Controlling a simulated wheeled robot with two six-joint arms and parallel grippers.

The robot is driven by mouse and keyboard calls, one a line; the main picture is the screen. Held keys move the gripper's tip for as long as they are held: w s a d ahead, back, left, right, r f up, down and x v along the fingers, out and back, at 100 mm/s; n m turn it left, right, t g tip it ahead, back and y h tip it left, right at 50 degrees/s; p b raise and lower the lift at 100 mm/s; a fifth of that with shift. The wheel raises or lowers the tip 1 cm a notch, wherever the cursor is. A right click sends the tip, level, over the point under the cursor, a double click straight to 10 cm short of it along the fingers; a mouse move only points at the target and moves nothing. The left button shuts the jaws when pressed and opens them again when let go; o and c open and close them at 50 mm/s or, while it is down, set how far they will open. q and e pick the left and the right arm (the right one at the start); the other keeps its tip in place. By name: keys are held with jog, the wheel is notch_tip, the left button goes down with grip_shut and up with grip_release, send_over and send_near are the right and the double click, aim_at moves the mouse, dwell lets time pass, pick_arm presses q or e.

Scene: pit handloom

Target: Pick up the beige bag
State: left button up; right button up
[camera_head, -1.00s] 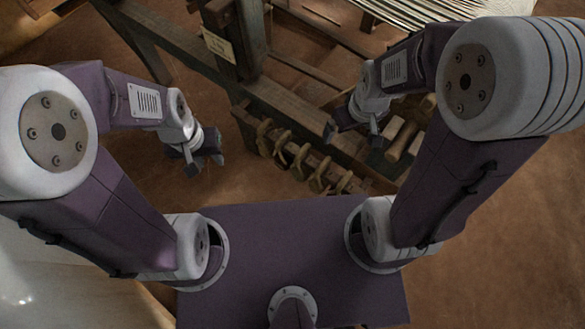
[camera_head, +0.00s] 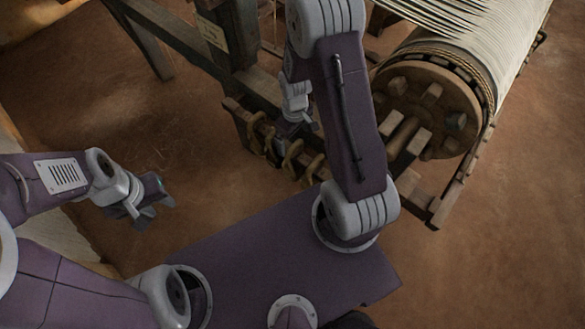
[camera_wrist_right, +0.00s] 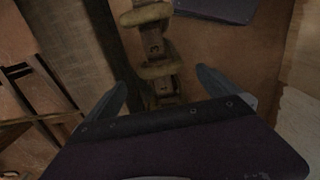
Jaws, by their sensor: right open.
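I cannot make out a beige bag in either view now. My left gripper (camera_head: 156,214) is at the left of the head view, over bare brown floor, with its fingers apart and nothing seen between them. My right gripper (camera_head: 292,130) is near the middle, close to a wooden rail with rope loops (camera_head: 290,152), and partly hidden by its own arm. In the right wrist view the right gripper (camera_wrist_right: 161,77) has its fingers spread, with the looped rail (camera_wrist_right: 157,45) showing beyond and between them. No object is held there.
The wooden loom frame (camera_head: 185,45) stands at the back. A large wooden roller (camera_head: 440,95) wound with pale threads is to the right of my right arm. A pale surface (camera_head: 65,240) lies behind my left arm. Brown floor is clear at the right.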

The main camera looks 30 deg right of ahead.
aim_at(293, 145)
notch_tip(293, 145, down, 8)
jog(key=shift+r+b, duration=0.1)
jog(key=shift+b, duration=0.7)
jog(key=shift+f, duration=0.35)
jog(key=shift+c, duration=0.9)
jog(key=shift+r, duration=0.1)
jog(key=c, duration=1.6)
jog(key=shift+r+p, duration=0.4)
jog(key=shift+r, duration=1.3)
jog(key=shift+a, duration=0.15)
jog(key=s+a, duration=0.3)
jog(key=a, duration=0.5)
jog(key=s+a, duration=0.3)
jog(key=a, duration=0.5)
jog(key=shift+s+a, duration=0.2)
jog(key=shift+s, duration=0.2)
